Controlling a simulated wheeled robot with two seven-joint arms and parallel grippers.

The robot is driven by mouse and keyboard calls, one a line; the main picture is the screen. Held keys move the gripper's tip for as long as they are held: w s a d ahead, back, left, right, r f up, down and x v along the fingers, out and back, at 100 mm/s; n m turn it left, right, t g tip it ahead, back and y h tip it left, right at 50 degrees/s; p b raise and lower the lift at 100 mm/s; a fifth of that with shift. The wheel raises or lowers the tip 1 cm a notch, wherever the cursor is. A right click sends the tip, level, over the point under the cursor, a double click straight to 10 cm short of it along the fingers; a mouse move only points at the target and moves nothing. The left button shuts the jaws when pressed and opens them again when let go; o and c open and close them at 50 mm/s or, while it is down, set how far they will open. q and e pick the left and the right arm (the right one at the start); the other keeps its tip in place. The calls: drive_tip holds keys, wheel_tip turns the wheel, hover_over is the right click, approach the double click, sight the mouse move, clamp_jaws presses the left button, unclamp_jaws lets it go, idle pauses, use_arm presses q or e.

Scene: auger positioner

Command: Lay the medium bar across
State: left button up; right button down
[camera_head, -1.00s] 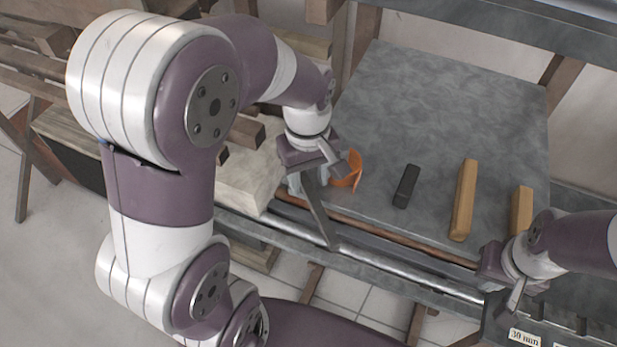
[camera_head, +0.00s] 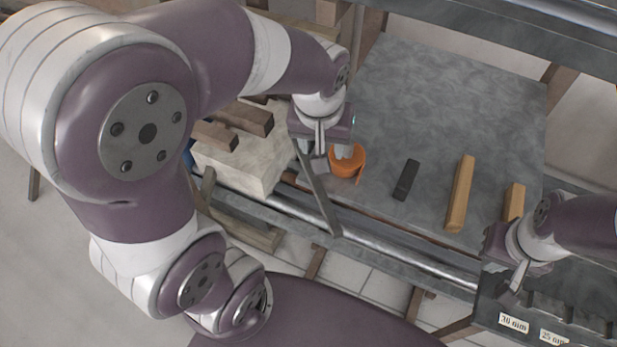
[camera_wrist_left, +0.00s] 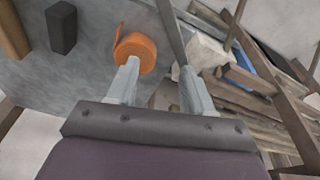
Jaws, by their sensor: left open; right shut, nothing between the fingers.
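On the grey slab lie a long light wooden bar (camera_head: 459,195), a shorter light wooden bar (camera_head: 514,202) partly hidden by my right arm, and a small black block (camera_head: 406,180). Which one is the medium bar I cannot tell. My left gripper (camera_head: 318,160) is open beside an orange ring-like piece (camera_head: 347,161). In the left wrist view a dark flat strip (camera_wrist_left: 169,32) runs up past the gap between the fingers, with the orange piece (camera_wrist_left: 133,50) by the left fingertip. My right gripper (camera_head: 517,278) is shut and empty at the slab's front right.
The grey slab (camera_head: 440,90) has free room at its back. A metal rail (camera_head: 400,252) runs along its front. A labelled rack (camera_head: 545,325) stands at the lower right. Timber pieces on a pale block (camera_head: 238,163) lie at the left.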

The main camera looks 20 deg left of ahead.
use_arm(q)
wheel_tip(320, 180, up, 3)
drive_tip(key=n+g, duration=0.1)
drive_tip(key=n, duration=0.4)
drive_tip(key=n+b, duration=0.1)
drive_tip(key=b, duration=0.4)
hover_over(314, 178)
drive_tip(key=shift+y, duration=0.4)
drive_tip(key=f, duration=0.5)
drive_tip(key=shift+s+f, duration=0.3)
drive_tip(key=shift+f, duration=0.1)
drive_tip(key=shift+a+f, duration=0.1)
drive_tip(key=shift+f, duration=0.15)
drive_tip(key=shift+w+f+p, duration=0.1)
drive_tip(key=shift+f+p, duration=0.25)
drive_tip(key=shift+f, duration=0.1)
drive_tip(key=shift+f+p, duration=0.3)
drive_tip(key=shift+f, duration=0.05)
drive_tip(key=f+p, duration=0.1)
drive_tip(key=f, duration=0.1)
drive_tip(key=f+p, duration=0.1)
drive_tip(key=f, duration=0.1)
drive_tip(key=shift+w+d+f, duration=0.1)
drive_tip(key=shift+d+f, duration=0.05)
drive_tip(key=shift+d, duration=0.05)
drive_tip(key=shift+w+f, duration=0.15)
drive_tip(key=shift+f, duration=0.25)
clamp_jaws()
